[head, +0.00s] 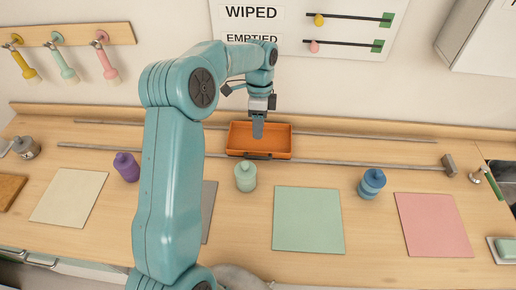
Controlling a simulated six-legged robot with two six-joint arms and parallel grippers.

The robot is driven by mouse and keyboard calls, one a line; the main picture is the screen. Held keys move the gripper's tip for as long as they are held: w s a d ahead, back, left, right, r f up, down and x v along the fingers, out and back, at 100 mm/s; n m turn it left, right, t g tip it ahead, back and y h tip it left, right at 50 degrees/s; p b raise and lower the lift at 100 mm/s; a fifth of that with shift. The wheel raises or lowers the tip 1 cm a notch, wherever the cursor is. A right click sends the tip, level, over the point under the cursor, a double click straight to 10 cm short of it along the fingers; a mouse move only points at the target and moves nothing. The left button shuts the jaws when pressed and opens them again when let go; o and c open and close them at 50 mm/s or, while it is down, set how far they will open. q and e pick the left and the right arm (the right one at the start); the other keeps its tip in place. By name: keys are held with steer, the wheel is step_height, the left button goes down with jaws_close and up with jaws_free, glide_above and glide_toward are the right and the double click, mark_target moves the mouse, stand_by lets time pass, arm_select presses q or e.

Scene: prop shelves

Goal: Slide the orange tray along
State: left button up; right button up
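The orange tray (281,143) sits at the back of the wooden counter, between two thin grey rails (349,161). It looks empty, though my arm hides part of it. My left arm reaches up and over to it, and my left gripper (258,131) points down over the tray. The fingers look close together, but whether they are shut, or touch the tray, cannot be made out. My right gripper is not in view.
A pale green bottle (245,177) stands just in front of the tray. A purple bottle (126,167) and a blue bottle (371,184) stand farther out. Cream (69,196), green (307,219) and pink (433,225) mats lie flat. A block (449,165) ends the front rail at right.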

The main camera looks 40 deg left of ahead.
arm_select(q)
steer(key=p, duration=0.1)
glide_above(257, 157)
steer(key=w+a+x, duration=0.1)
steer(key=x, duration=0.4)
steer(key=f, duration=0.4)
steer(key=shift+w+a, duration=0.15)
steer(key=shift+w, duration=0.2)
steer(key=shift+s, duration=0.25)
steer(key=shift+w+f, duration=0.1)
steer(key=shift+w, duration=0.1)
steer(key=c, duration=0.5)
jaws_close()
